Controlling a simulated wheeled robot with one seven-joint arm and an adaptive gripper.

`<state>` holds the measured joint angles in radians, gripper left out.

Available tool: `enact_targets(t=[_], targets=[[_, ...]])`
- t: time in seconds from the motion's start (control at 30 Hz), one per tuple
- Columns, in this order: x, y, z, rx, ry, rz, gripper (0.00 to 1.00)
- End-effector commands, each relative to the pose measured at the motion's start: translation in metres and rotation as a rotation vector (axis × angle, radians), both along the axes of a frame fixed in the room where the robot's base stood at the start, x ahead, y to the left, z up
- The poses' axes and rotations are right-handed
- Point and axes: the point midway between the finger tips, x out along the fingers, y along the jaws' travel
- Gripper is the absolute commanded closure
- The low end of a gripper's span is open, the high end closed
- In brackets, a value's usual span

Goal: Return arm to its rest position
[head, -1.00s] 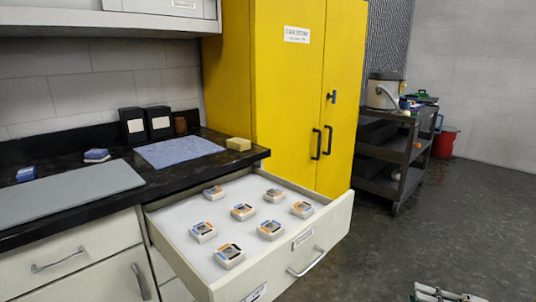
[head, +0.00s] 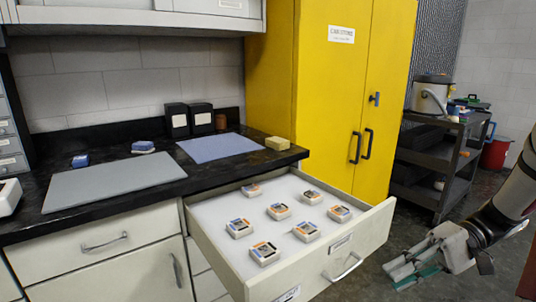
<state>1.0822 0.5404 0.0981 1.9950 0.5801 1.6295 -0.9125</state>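My gripper (head: 405,268) is at the lower right of the head view, over the floor and to the right of the open drawer. My arm (head: 505,205) comes in from the right edge. The gripper points down and left, apart from the drawer front. Its fingers look parallel with a gap between them, and nothing shows in them. The open drawer (head: 375,238) has a white lining and holds several small white boxes with coloured tops, one of them a box (head: 264,252) near the front.
A dark counter (head: 150,199) carries a grey mat (head: 115,182), a blue cloth (head: 220,147), a yellow sponge (head: 277,143) and two black boxes (head: 188,119). A yellow cabinet (head: 318,90) stands behind the drawer. A dark cart (head: 432,165) and a red bucket (head: 495,153) stand at the right.

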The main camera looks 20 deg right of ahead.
Motion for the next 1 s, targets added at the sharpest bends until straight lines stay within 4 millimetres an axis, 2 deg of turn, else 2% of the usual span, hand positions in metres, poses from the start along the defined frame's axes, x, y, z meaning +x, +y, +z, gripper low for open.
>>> enact_targets(t=[0.03,0.2,0.5,0.73,1.0], targets=[[0.0,0.018,0.012,-0.057,0.028,0.053,0.82],[-0.013,0.066,0.039,-0.241,0.119,0.175,0.82],[-0.056,0.133,0.071,-0.592,0.174,0.313,0.82],[-0.097,0.162,0.082,-0.848,0.122,0.347,0.82],[-0.136,0.173,0.083,-1.063,-0.002,0.322,0.82]])
